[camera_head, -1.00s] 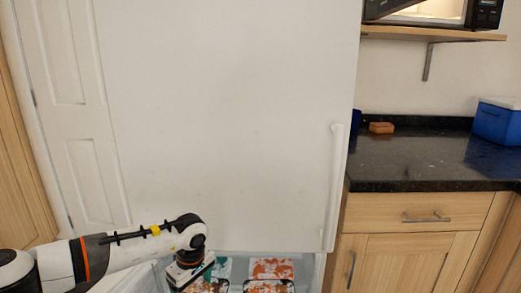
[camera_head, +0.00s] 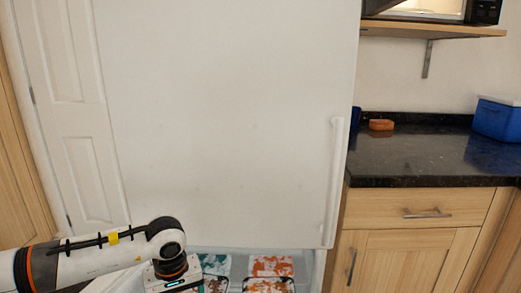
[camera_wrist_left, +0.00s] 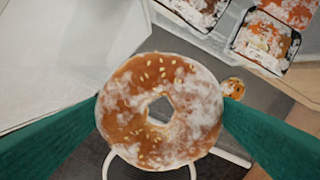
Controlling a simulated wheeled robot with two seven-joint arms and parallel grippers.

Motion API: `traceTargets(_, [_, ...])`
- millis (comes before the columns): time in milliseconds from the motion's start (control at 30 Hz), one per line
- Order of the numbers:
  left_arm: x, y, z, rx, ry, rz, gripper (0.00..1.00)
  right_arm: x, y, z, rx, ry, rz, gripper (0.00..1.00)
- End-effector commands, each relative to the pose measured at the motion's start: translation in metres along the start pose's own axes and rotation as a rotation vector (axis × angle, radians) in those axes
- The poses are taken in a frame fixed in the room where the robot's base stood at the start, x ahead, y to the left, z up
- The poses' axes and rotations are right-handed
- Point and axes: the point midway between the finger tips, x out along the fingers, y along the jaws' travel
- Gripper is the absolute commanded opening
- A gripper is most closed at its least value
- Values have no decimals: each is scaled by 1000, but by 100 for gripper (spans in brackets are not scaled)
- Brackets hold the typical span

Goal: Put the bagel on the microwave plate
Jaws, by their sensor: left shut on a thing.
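The bagel (camera_wrist_left: 122,92) is a brown, seeded ring with white frost patches, in the middle of the left wrist view. My left gripper (camera_wrist_left: 161,103) is shut on it, with one green finger at each side. In the head view my left wrist (camera_head: 175,275) is low, by the bottom compartment under the white door; the bagel is not seen there. The microwave (camera_head: 425,10) is at the top right on a wooden shelf, with its inside lit and its door open. The microwave plate cannot be made out. My right gripper is not in view.
The large white door (camera_head: 225,120) fills the middle. Frosted food packs (camera_head: 270,267) lie in the compartment below it. At right is a dark counter (camera_head: 430,160) with a blue box (camera_head: 497,120) and an orange sponge-like block (camera_head: 381,125). A shelf (camera_head: 440,30) hangs above.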

Motion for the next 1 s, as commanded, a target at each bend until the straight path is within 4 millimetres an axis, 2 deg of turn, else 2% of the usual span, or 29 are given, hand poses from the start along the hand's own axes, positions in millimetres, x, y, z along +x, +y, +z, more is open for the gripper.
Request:
traceTargets(500, [4, 39, -57, 441, -29, -44, 78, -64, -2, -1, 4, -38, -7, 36])
traceTargets(533, [-4, 39, -56, 441, -30, -44, 78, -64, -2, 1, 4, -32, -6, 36])
traceTargets(1000, [-44, 44, -63, 435, -31, -39, 78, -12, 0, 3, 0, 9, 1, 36])
